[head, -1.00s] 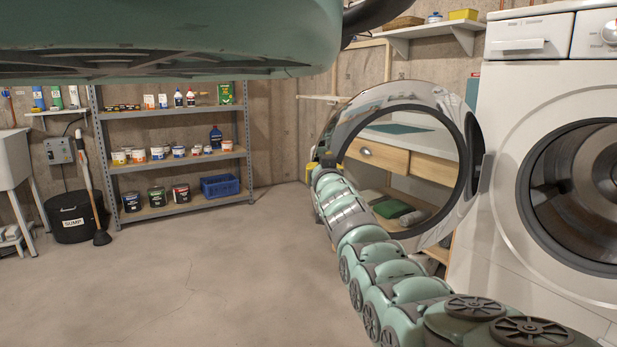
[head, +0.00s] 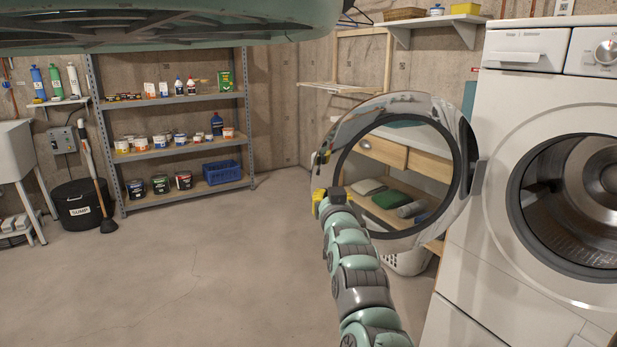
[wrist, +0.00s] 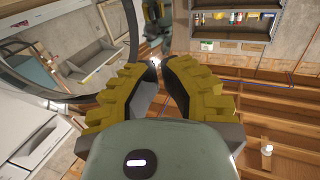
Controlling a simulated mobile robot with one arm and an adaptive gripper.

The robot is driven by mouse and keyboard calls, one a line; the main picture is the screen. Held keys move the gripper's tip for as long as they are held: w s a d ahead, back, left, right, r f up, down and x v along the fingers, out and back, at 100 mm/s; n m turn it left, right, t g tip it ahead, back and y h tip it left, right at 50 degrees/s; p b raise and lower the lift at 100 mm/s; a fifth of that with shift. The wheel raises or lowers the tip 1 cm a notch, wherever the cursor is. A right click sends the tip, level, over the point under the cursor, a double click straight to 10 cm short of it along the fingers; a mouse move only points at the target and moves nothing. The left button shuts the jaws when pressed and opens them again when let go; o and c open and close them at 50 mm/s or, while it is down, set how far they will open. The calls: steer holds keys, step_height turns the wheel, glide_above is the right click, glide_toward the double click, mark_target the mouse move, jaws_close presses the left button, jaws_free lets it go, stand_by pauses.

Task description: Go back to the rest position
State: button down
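My gripper (head: 321,197) has yellow fingers and is in front of the left edge of the open, round washer door (head: 466,165) in the head view. In the wrist view my gripper (wrist: 162,63) has a gap between its two fingers, with nothing held in it. The door's dark ring also shows at the left of the wrist view (wrist: 133,45). The white washer (head: 478,225) stands at the right with its drum opening uncovered. My arm hides part of the lower left of the door in the head view.
A metal shelf unit (head: 158,108) with tins and a blue crate (head: 222,172) stands at the back wall. A white basket (head: 408,262) stands below the door. The middle floor is clear.

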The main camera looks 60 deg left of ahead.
steer(key=shift+s+d, duration=0.35)
steer(key=shift+d, duration=0.1)
